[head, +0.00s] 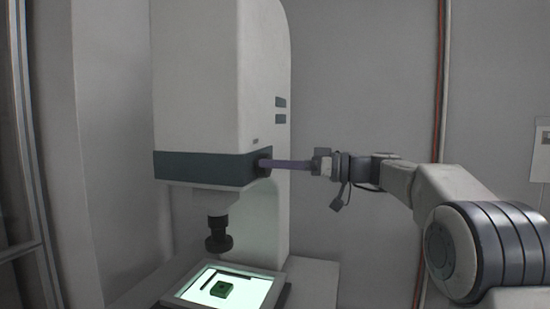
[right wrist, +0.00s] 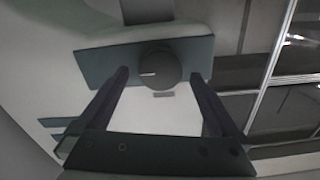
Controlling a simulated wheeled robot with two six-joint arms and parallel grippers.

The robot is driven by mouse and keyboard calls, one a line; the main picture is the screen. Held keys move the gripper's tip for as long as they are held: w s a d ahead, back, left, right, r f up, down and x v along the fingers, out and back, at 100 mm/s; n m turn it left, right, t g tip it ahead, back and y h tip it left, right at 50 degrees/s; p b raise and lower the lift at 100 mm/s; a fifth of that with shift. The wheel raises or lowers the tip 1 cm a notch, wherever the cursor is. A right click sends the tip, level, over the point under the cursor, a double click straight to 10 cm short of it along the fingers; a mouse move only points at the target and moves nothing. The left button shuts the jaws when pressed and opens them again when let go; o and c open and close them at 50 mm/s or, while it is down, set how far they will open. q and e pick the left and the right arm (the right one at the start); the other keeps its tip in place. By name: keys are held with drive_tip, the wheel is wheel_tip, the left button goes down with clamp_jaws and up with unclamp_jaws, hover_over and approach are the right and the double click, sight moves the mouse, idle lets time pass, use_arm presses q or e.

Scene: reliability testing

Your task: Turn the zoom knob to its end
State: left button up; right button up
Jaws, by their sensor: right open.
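The zoom knob (right wrist: 162,62) is a round dark dial on the dark teal band of the microscope (head: 215,75). In the right wrist view its short white mark points left. In the head view the knob (head: 265,158) shows only as a dark edge on the microscope's right side. My right gripper (right wrist: 159,74) is open, with one finger on each side of the knob and a visible gap on both sides. In the head view the right gripper (head: 262,163) reaches in from the right, its fingertips at the knob. My left gripper is not in view.
Below the dark objective (head: 218,233) is a lit stage (head: 255,290) with a green block (head: 224,290) and a dark strip on it. Red and grey pipes (head: 441,130) run down the back wall.

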drive_tip(key=shift+w+a, duration=0.1)
drive_tip(key=shift+a, duration=0.3)
drive_tip(key=c, duration=1.4)
